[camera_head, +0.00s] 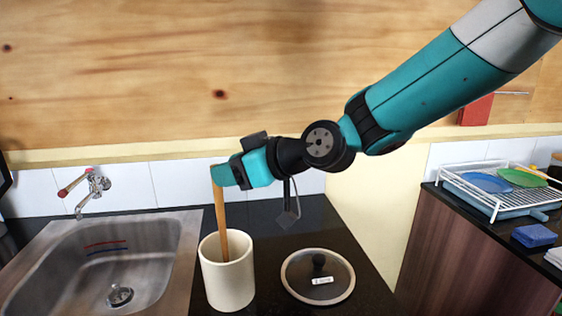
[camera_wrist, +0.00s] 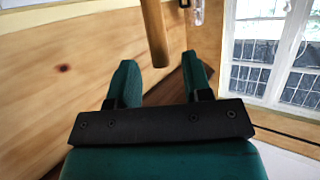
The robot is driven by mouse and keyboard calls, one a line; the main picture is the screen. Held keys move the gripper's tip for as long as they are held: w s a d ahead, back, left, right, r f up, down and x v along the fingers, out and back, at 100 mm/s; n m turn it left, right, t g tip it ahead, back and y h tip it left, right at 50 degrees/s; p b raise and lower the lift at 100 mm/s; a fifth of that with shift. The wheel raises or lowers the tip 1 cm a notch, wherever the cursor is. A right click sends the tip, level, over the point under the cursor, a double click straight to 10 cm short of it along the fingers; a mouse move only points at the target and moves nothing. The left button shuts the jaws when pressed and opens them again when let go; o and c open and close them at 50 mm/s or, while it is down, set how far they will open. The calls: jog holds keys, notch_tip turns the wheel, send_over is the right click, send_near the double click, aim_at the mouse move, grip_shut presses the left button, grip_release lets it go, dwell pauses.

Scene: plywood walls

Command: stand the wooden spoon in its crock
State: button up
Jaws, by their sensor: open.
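The wooden spoon (camera_head: 220,215) stands nearly upright in the off-white crock (camera_head: 229,281), leaning slightly. Its handle rises above the rim, and its lower end is hidden inside the crock. My gripper (camera_head: 222,176) is at the top of the handle, above the crock. In the wrist view the two teal fingers of my gripper (camera_wrist: 158,82) are spread apart. The spoon's handle (camera_wrist: 155,35) shows there at the gap between the fingertips, and its end is visible. The fingers look clear of the handle; the exact distance is hard to tell.
A steel sink (camera_head: 105,262) with a tap (camera_head: 88,190) lies left of the crock. A glass pot lid (camera_head: 318,277) lies on the dark counter to its right. A dish rack (camera_head: 500,196) with plates stands on the right counter, near a blue sponge (camera_head: 534,235).

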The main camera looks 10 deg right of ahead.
jog(key=b+v, duration=0.3)
jog(key=v, duration=1.1)
jog(key=shift+s, duration=0.1)
jog(key=s+d+f+m+g+h, duration=0.1)
jog(key=s+f+m+g+h, duration=0.2)
jog(key=s+f+g+h, duration=0.4)
jog(key=s+f+g, duration=0.1)
jog(key=s+f, duration=0.6)
jog(key=s, duration=0.4)
jog(key=shift+s+d+f+m, duration=0.25)
jog(key=shift+s+d+m, duration=0.05)
jog(key=shift+d+m, duration=0.1)
jog(key=shift+a, duration=0.1)
